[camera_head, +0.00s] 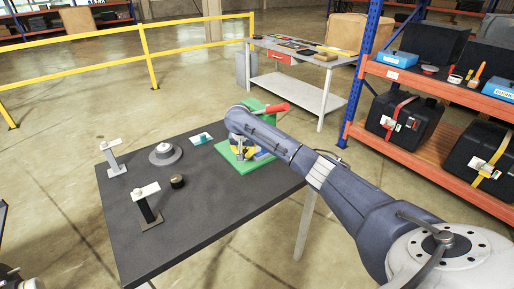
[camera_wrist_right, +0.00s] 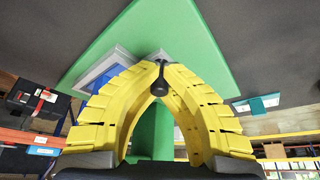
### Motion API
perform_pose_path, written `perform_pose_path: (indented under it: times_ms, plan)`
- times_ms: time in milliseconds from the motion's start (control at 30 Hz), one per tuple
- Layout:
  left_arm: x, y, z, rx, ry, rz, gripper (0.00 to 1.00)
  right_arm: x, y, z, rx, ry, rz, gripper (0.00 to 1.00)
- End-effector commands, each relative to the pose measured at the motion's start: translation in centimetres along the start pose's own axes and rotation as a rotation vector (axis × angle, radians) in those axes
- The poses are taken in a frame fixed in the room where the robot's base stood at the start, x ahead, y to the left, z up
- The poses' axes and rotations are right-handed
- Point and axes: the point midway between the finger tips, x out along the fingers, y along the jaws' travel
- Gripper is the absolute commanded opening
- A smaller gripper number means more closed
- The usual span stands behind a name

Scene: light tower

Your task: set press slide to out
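The green press (camera_head: 235,161) stands at the right end of the dark table, with a red handle (camera_head: 273,108) pointing right. My right gripper (camera_head: 240,155) reaches down at the press and covers part of it. In the right wrist view the green base (camera_wrist_right: 215,45) fills the upper middle. My yellow fingers (camera_wrist_right: 160,70) arch together there, tips close around a thin dark stem with a black knob (camera_wrist_right: 160,87), which seems to be the slide's. A grey and blue part (camera_wrist_right: 103,72) sits beside the left finger. The slide's own position is mostly hidden.
On the table (camera_head: 210,210) stand two light posts (camera_head: 112,160) (camera_head: 148,205), a round grey base (camera_head: 165,153), a small black cylinder (camera_head: 177,181) and a teal-white block (camera_head: 202,138). The table's front right is clear. An orange shelf (camera_head: 430,150) stands at right.

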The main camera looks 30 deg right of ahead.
Motion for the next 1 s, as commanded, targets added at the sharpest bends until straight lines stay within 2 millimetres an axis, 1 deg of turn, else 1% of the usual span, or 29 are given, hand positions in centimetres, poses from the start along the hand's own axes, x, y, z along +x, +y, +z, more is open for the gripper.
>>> perform_pose_path:
  times_ms: [33, 100, 200, 300, 433, 700, 1000]
  plan:
    - [0.0, 0.0, 0.0, 0.000, 0.000, 0.000, 0.44, -0.6, -1.4, 1.0, -0.003, 0.002, -0.008, 0.00]
    - [0.0, 0.0, 0.0, 0.000, 0.000, 0.000, 0.44, -1.2, -2.8, 2.2, -0.001, 0.003, -0.009, 0.00]
    - [0.0, 0.0, 0.0, 0.000, 0.000, 0.000, 0.44, -1.8, -4.3, 3.5, 0.001, 0.004, -0.007, 0.00]
    - [0.0, 0.0, 0.0, 0.000, 0.000, 0.000, 0.44, -2.3, -5.3, 4.4, 0.002, 0.006, -0.007, 0.00]
    - [0.0, 0.0, 0.1, 0.000, -0.001, 0.000, 0.44, -2.5, -5.7, 4.8, 0.006, 0.007, -0.006, 0.00]
    - [0.0, 0.0, 0.1, 0.000, -0.001, 0.000, 0.44, -2.6, -5.9, 4.9, 0.005, 0.007, -0.008, 0.00]
    - [0.0, 0.0, 0.1, 0.000, -0.001, 0.000, 0.44, -2.4, -5.7, 5.0, 0.004, 0.005, -0.003, 0.36]
